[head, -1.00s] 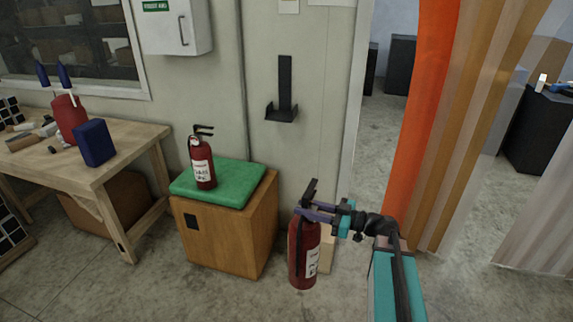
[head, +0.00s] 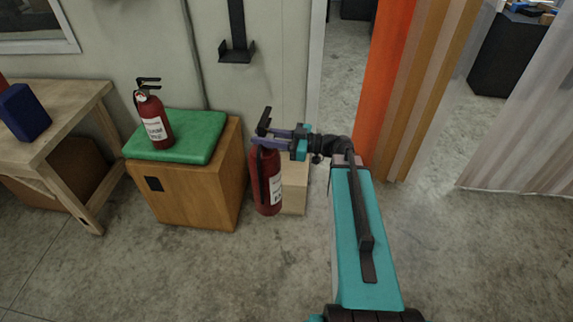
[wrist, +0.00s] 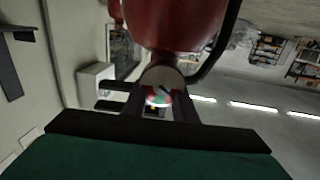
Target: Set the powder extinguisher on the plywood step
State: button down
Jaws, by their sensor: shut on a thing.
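A large red extinguisher (head: 265,180) with a white label and black hose hangs upright from my gripper (head: 270,141), which is shut at its neck below the black handle. In the wrist view its red body (wrist: 178,22) fills the top. The pale plywood step (head: 295,188) stands on the floor by the wall, partly hidden behind the extinguisher. Whether the extinguisher's base touches anything is unclear; it appears in front of the step, to its left. A smaller red extinguisher (head: 155,121) stands on a green pad. I cannot read either label.
The green pad (head: 190,148) lies on a wooden cabinet (head: 190,195) left of the held extinguisher. A black wall bracket (head: 237,45) hangs above. A workbench (head: 62,125) is at the left, orange strip curtains (head: 385,80) at the right. The front floor is clear.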

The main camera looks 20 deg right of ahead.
aim_at(284, 174)
jog(key=z, duration=0.05)
jog(key=i, duration=0.5)
jog(key=u, duration=2.1)
